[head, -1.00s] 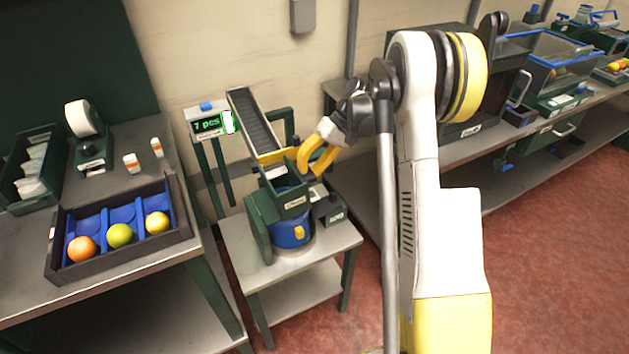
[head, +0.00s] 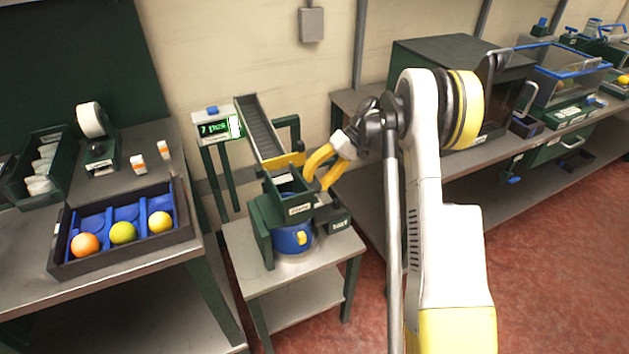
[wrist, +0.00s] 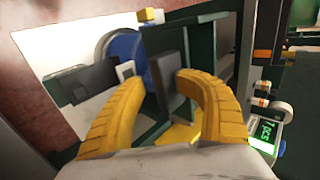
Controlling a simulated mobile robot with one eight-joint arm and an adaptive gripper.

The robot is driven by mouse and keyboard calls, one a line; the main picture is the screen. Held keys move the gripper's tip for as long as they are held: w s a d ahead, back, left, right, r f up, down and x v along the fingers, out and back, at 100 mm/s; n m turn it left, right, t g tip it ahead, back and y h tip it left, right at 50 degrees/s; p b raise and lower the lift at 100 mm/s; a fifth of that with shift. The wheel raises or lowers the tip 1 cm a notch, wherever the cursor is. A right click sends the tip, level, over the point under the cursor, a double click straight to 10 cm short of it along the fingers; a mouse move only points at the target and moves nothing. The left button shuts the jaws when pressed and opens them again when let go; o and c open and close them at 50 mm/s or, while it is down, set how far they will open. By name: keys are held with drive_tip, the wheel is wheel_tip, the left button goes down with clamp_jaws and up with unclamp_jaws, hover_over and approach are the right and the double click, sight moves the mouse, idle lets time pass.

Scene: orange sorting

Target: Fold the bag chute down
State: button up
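The bag chute, a dark green box-like piece with a white label (head: 299,209), sits above a blue round bag holder (head: 292,238) on a small stand. My gripper (head: 317,177) has two curved yellow fingers just right of the chute's upper part, fingertips apart. In the wrist view my gripper (wrist: 163,82) is open, with a dark upright plate of the chute (wrist: 173,85) beyond and between the fingertips. I cannot tell whether either finger touches it. The blue holder shows behind the left finger (wrist: 122,45).
A sloping conveyor (head: 258,128) leads down to the chute from behind. A counter display (head: 214,128) reads 7 pcs at its left. A tray (head: 75,266) with three fruits lies on the left table. A dark cabinet (head: 440,65) stands at right.

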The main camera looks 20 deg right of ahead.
drive_tip(key=shift+a, duration=0.15)
drive_tip(key=shift+d+r, duration=0.35)
drive_tip(key=shift+r, duration=0.05)
drive_tip(key=v, duration=1.1)
